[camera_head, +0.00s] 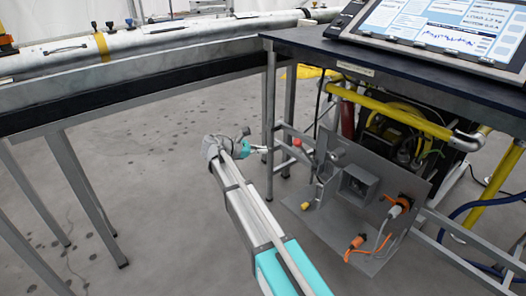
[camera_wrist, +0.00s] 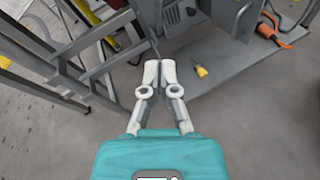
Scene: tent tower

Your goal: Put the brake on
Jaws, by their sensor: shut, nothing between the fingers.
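My gripper (camera_head: 262,150) is at the end of my outstretched arm, left of a grey metal panel (camera_head: 405,176) under the dark table. In the wrist view its two pale fingers (camera_wrist: 160,66) are together, with nothing between them. A red knob (camera_head: 296,142) sits on a lever-like part just right of my fingertips, apart from them. A small yellow-ended part (camera_head: 305,206) is lower on the assembly; a yellow piece also shows in the wrist view (camera_wrist: 201,71), ahead and right of the fingers. No part is clearly marked as the brake.
The dark table (camera_head: 300,37) carries a screen (camera_head: 430,30); its legs and frame bars stand close to my gripper. An orange connector with cable (camera_head: 356,242) and a yellow pipe (camera_head: 390,108) are right. A long metal tube (camera_head: 150,42) lies left. Floor at left is open.

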